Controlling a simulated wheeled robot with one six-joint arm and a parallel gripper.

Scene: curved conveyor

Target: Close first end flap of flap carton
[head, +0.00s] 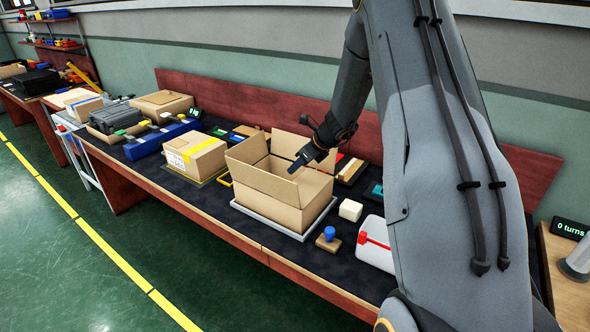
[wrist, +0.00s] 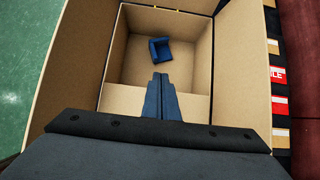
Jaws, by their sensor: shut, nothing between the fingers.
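The flap carton (head: 275,194) is an open brown box on a grey tray (head: 296,234) on the workbench. Its flaps stand up or lean outward, and no flap covers the opening. My gripper (head: 296,172) is shut and empty, above the carton's opening near its right side. In the wrist view my gripper's fingers (wrist: 159,82) point down into the carton (wrist: 112,98). A small blue object (wrist: 166,49) lies on the carton's floor. My arm hides part of the carton's far right side in the head view.
A taped carton (head: 193,154) stands left of the flap carton. A cream block (head: 350,210), a stamp with a blue knob (head: 328,237) and a white dispenser with a red part (head: 376,244) lie to the right. A red back panel (head: 240,103) runs behind.

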